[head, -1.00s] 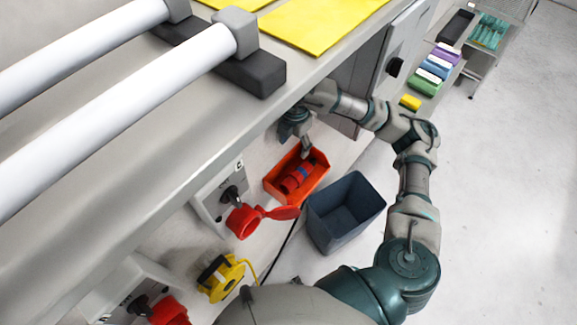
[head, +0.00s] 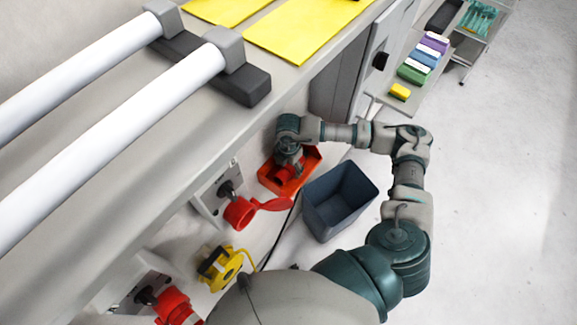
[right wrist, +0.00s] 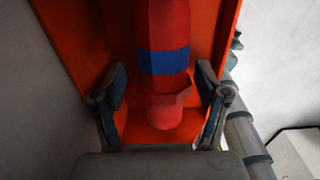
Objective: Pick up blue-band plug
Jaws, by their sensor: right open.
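The blue-band plug (right wrist: 163,30) is red with a blue band around it. In the right wrist view it lies in an orange-red bin (right wrist: 205,22), its wider end toward my gripper. My right gripper (right wrist: 162,108) is open, with one finger on each side of the plug's near end; I cannot tell whether they touch it. In the head view my right gripper (head: 292,160) is over the bin (head: 304,180) and hides most of the plug. My left gripper is not in view.
A dark blue-grey bin (head: 340,228) stands right of the orange-red bin. A red socket (head: 240,212) with its lid open is on the panel to the left. The bench edge runs above.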

